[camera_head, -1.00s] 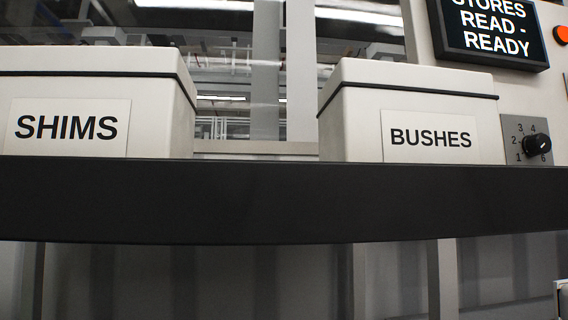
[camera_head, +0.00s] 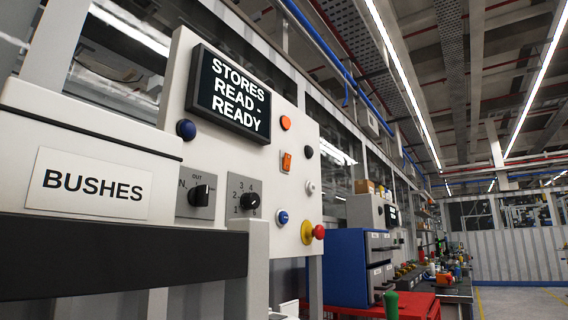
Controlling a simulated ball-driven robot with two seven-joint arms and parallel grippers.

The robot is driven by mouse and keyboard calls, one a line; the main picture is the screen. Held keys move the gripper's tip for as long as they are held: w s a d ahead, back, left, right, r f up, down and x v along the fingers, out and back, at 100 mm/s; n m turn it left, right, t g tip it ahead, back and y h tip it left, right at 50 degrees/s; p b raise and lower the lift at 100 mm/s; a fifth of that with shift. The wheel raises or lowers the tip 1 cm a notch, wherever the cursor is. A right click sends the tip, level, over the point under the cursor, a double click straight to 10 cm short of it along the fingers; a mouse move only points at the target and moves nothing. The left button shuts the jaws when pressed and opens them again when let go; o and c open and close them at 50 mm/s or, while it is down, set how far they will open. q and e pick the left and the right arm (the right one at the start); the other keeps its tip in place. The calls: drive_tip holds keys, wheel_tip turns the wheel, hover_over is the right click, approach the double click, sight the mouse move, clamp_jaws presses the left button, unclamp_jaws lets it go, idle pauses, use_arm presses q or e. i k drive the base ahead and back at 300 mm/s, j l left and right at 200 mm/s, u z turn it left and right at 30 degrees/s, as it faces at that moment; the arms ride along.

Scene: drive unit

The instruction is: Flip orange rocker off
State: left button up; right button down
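The orange rocker (camera_head: 286,162) sits on the pale control panel (camera_head: 178,108), below an orange round button (camera_head: 285,123) and right of the black display (camera_head: 229,95) reading "STORES READ - READY". The rocker is small and seen at an angle, so I cannot tell which way it is tipped. Neither of my grippers shows in the head view.
Two rotary knobs (camera_head: 202,195) (camera_head: 249,201), a blue button (camera_head: 186,129) and a red knob on yellow (camera_head: 318,231) share the panel. A BUSHES bin (camera_head: 80,130) stands behind a dark rail (camera_head: 110,258) at left. A blue drawer cabinet (camera_head: 345,265) stands to the right.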

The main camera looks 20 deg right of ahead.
sight(286, 162)
drive_tip(key=l+u, duration=0.35)
drive_tip(key=i+l+u, duration=0.1)
drive_tip(key=u, duration=0.25)
drive_tip(key=l+u, duration=0.35)
drive_tip(key=l, duration=0.6)
drive_tip(key=k+l+u, duration=0.15)
drive_tip(key=l, duration=1)
drive_tip(key=u, duration=0.05)
